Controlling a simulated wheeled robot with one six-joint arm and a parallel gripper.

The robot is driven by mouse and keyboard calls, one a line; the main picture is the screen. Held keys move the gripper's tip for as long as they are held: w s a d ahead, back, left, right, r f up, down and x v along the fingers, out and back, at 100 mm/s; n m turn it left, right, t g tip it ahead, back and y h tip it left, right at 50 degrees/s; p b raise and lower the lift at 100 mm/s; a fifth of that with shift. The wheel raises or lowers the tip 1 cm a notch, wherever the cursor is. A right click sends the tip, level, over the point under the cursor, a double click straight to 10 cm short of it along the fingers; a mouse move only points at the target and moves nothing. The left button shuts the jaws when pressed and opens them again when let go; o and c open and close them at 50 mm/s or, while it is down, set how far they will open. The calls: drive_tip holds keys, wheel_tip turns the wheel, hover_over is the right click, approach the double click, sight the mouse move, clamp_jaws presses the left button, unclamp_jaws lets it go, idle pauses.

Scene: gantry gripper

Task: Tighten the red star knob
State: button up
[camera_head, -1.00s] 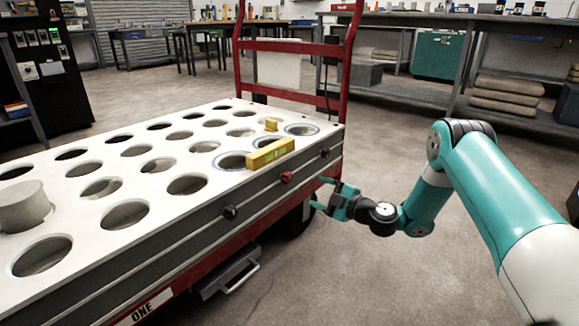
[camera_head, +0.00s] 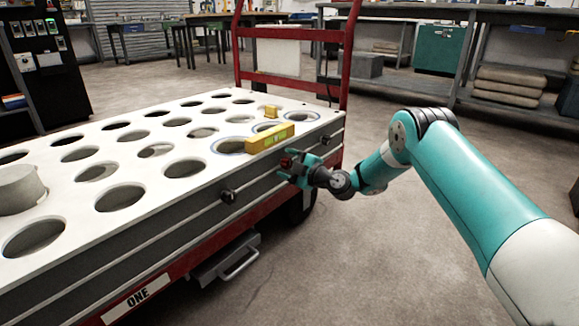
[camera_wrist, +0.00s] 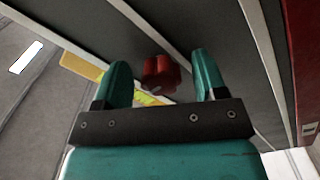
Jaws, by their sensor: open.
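The red star knob (camera_wrist: 161,73) sits on the dark side rail of the white cart. In the wrist view it lies between the two teal fingers of my gripper (camera_wrist: 160,78), with a gap on each side. In the head view my gripper (camera_head: 287,166) is at the cart's side, and the red knob (camera_head: 286,162) shows small between its fingers. The fingers are open and do not visibly touch the knob. How deep the knob sits between the fingertips is hard to tell.
A black knob (camera_head: 227,196) is on the rail to the left and another (camera_head: 325,139) to the right. A yellow level (camera_head: 270,137) lies on the white perforated top (camera_head: 75,207) above the knob. A red upright frame (camera_head: 288,33) stands at the cart's end.

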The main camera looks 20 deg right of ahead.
drive_tip(key=c, duration=0.9)
drive_tip(key=shift+d, duration=0.1)
